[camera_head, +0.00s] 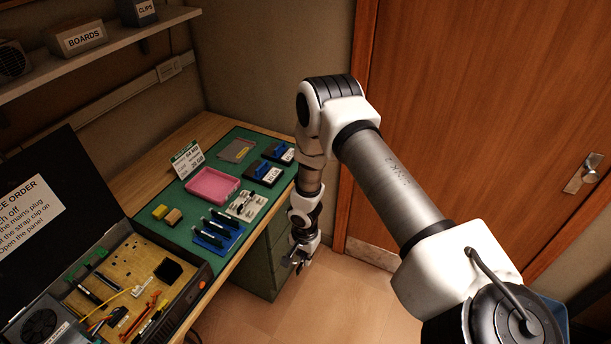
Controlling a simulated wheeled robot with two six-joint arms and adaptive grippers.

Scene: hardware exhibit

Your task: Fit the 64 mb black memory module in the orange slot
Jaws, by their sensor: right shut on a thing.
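My right gripper (298,261) hangs at the end of my right arm, beyond the bench's right edge and above the floor. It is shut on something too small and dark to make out. A blue holder (217,243) with several dark stick-like modules stands on the green mat, left of the gripper. Their size marks cannot be read. The open computer case (200,293) is at lower left. On its tan board, orange-red strips (140,316) lie near its front; I cannot tell which is the slot. My left gripper is out of view.
The green mat (187,232) also carries a pink tray (207,199), a white tray (257,205), blue-and-black labelled boxes (267,173), a grey card (237,150), a sign (187,160) and small yellow and brown blocks (160,212). A shelf (110,48) hangs above.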

